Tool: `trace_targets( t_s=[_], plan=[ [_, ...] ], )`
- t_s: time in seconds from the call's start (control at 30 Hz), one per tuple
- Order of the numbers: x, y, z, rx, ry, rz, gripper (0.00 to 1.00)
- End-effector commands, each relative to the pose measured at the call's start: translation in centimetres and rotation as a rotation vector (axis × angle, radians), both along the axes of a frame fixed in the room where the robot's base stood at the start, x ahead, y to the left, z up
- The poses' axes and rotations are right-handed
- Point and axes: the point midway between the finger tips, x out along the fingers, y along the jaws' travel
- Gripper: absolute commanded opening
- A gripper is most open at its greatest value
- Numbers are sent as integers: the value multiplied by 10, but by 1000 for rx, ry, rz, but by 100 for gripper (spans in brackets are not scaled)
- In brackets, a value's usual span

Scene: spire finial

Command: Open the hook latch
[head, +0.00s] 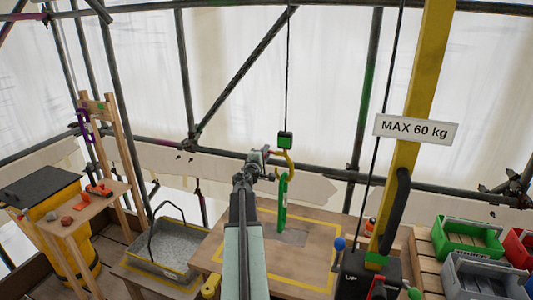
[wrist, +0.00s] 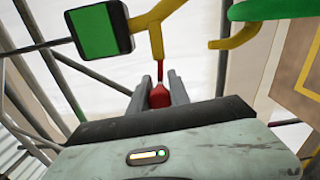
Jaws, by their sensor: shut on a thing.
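The yellow hook (head: 291,163) hangs on a cable under a dark block with a green face (head: 285,140). A tall green piece (head: 283,205) hangs at the hook, above the wooden table. My gripper (head: 270,154) is beside the hook, on its left. In the wrist view my gripper (wrist: 161,86) has its two grey fingers shut on a red latch handle (wrist: 159,98). The handle's thin red stem reaches up to the yellow hook (wrist: 156,38). The green piece also shows at top right (wrist: 268,10). I cannot tell whether the latch is open.
The wooden table (head: 322,258) has a yellow marked border. A grey tray (head: 170,246) stands to its left. Several coloured bins (head: 470,238) stand at far right.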

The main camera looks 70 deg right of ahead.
Motion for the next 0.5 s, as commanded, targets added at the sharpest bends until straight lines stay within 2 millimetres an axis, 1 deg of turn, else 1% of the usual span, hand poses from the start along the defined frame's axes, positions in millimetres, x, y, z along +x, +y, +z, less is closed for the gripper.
trace_targets(
  t_s=[0.3, 0.33, 0.4, 0.5],
  plan=[
    [0, 1, -1, 1, -3, 0, 0],
    [0, 1, -1, 1, -3, 0, 28],
    [0, 1, -1, 1, -2, 0, 45],
    [0, 1, 0, 0, -2, 0, 45]
  ],
)
